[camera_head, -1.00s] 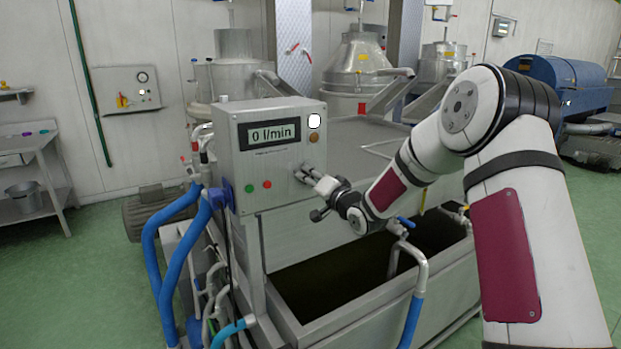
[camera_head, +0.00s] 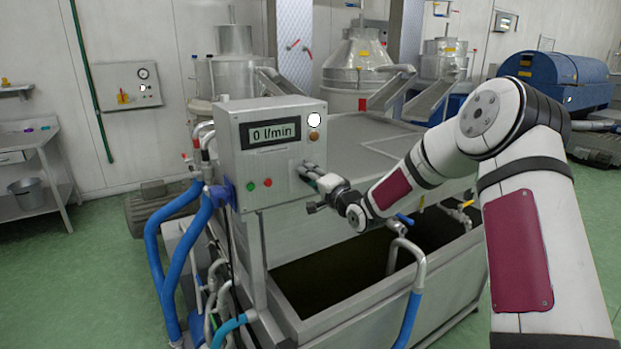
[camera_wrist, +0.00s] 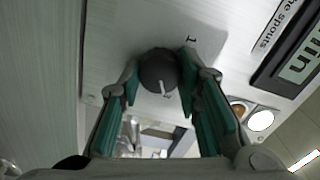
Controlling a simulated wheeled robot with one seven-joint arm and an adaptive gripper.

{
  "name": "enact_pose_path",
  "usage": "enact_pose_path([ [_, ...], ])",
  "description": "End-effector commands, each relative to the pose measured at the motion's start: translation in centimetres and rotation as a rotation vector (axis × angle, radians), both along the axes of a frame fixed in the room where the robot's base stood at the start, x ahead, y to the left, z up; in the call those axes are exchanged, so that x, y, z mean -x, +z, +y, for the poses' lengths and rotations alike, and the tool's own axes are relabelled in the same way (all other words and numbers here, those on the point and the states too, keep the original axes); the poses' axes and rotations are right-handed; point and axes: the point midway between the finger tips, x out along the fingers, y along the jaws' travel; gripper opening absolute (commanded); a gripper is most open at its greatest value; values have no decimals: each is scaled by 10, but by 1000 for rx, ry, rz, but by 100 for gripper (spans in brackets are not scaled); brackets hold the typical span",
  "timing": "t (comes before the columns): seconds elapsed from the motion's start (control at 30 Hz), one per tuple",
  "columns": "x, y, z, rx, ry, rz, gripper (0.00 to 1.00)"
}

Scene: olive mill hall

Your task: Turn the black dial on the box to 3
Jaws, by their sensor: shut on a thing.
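The grey metal box (camera_head: 240,160) has a display reading "0 l/min", a green and a red button, and a white and an amber lamp on its front. The black dial (camera_wrist: 158,72) shows in the wrist view, round with a white pointer mark. My gripper (camera_wrist: 157,88) has its green-padded fingers on either side of the dial, shut on it. A digit "1" is printed beside the dial; other scale marks are hidden or too small to read. In the head view my gripper (camera_head: 310,172) reaches the lower right of the box's front and hides the dial.
An open steel basin (camera_head: 350,270) with dark contents lies below the box. Blue hoses (camera_head: 165,260) hang at its left, and a bent pipe (camera_head: 410,255) rises at its right. Green floor (camera_head: 80,280) is free at the left.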

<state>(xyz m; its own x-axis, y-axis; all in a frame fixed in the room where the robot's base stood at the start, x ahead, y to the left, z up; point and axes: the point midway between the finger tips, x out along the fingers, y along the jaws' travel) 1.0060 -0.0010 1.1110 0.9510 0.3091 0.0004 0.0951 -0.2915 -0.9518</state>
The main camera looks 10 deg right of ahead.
Motion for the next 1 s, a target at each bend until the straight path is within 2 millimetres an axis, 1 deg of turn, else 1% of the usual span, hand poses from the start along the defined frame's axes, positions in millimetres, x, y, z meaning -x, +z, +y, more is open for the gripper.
enact_pose_path([
  [0.17,0,-1,1,-1,2,2,3],
  [0.2,0,-1,1,-1,2,2,38],
  [0.27,0,-1,1,-1,1,2,51],
  [0.57,0,0,0,0,0,1,51],
  [0.67,5,0,-2,1,-1,2,51],
  [0.77,16,0,-6,0,-2,2,51],
  [0.87,34,0,-12,0,-2,3,51],
  [1.0,62,0,-21,0,-2,3,51],
])
